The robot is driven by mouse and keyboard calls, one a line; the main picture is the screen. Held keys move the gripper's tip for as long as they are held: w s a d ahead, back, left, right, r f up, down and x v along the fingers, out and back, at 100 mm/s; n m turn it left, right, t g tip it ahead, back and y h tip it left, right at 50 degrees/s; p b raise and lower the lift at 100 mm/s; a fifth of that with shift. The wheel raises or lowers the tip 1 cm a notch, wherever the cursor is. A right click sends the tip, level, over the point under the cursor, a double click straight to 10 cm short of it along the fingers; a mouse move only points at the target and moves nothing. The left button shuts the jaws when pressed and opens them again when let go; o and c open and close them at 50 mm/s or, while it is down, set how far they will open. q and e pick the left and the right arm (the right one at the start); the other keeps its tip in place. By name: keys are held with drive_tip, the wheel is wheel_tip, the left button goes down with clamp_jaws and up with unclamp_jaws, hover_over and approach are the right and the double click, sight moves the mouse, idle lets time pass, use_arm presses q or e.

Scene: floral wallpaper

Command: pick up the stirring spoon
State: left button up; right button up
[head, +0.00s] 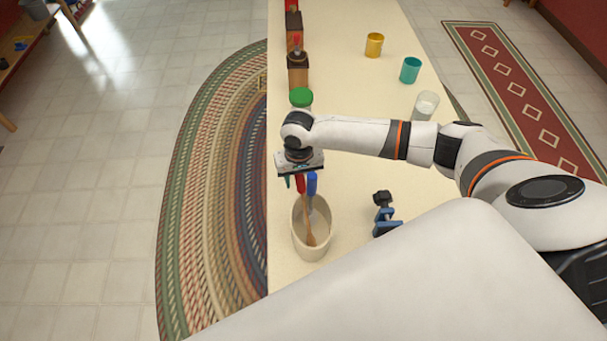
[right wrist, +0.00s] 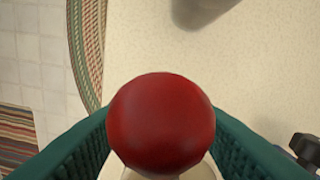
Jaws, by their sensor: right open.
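A cream crock (head: 299,240) stands on the long table and holds utensils. A wooden shaft (head: 309,230) leans inside it, and a red handle (head: 300,184) and a blue handle (head: 312,184) rise above its rim. Which handle belongs to the stirring spoon I cannot tell for sure. My right gripper (head: 299,178) is right above the crock, pointing down. In the right wrist view a round red handle end (right wrist: 160,122) sits between the open teal fingers of the right gripper (right wrist: 160,145). It hides part of the crock's rim. My left gripper is not in view.
A blue and black clamp-like object (head: 384,215) stands right of the crock.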

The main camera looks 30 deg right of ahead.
clamp_jaws()
drive_tip(key=shift+r, duration=0.15)
wheel_tip(320, 180, up, 18)
drive_tip(key=b, duration=0.2)
drive_tip(key=s+a+f+n+b, duration=0.1)
drive_tip(key=s+a+n, duration=0.2)
drive_tip(key=s, duration=0.6)
drive_tip(key=shift+s+a+f+b, duration=0.2)
drive_tip(key=shift+a+f+b, duration=0.05)
drive_tip(key=shift+a+b, duration=0.15)
